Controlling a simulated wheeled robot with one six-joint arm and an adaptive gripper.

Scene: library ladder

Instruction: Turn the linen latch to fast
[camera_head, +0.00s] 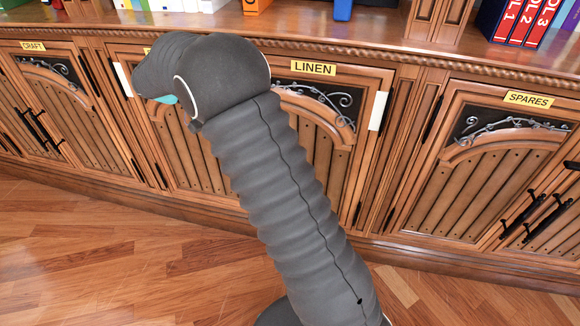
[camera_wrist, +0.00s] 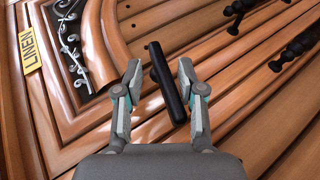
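The linen latch (camera_wrist: 167,82) is a long black bar on the wooden linen door, seen in the wrist view. It lies slightly tilted from upright in that picture. My gripper (camera_wrist: 160,74) is open, with one finger on each side of the bar and a visible gap to each. Whether the fingertips reach down around the bar or hover above it, I cannot tell. The yellow LINEN label (camera_wrist: 30,53) is at the left of the wrist view. In the head view the LINEN label (camera_head: 313,68) shows above the cupboard, and my arm hides the latch.
Other black fittings (camera_wrist: 292,47) sit on the wood at the upper right of the wrist view. The CRAFT cupboard (camera_head: 50,90) is at left and the SPARES cupboard (camera_head: 480,170) at right, both with black handles. Books (camera_head: 520,20) stand on the top. The wooden floor (camera_head: 100,260) is clear.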

